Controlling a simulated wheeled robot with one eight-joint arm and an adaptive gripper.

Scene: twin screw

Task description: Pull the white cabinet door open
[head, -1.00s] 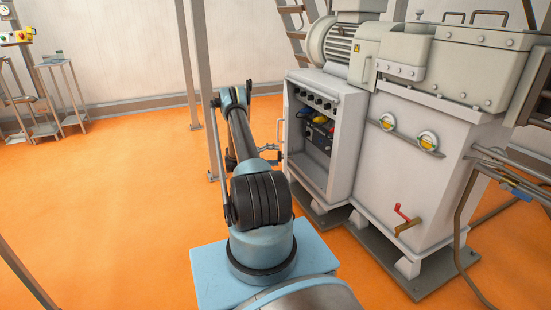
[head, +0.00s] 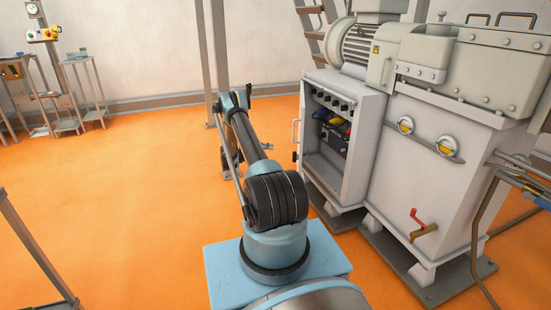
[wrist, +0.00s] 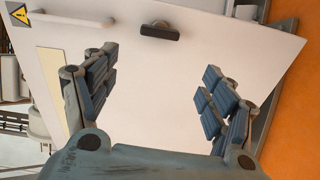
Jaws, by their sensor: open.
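The white cabinet (head: 344,112) stands open-fronted right of my arm in the head view. Its interior shows dark knobs and coloured parts. A white bar handle (head: 295,133) shows at its left edge, where the door seems to stand nearly edge-on. The wrist view shows a broad white door panel (wrist: 150,110) with a white bar handle (wrist: 72,25), a dark latch (wrist: 153,31) and a yellow warning sign (wrist: 18,12). My gripper (wrist: 156,82) is open and empty before the panel, with the handle beyond the left finger. Contact with the panel cannot be told.
A larger grey-white machine housing (head: 440,150) with a red-handled crank (head: 420,224) adjoins the cabinet. A grey post (head: 215,50) stands behind my arm. Small stands (head: 85,90) are at the far left.

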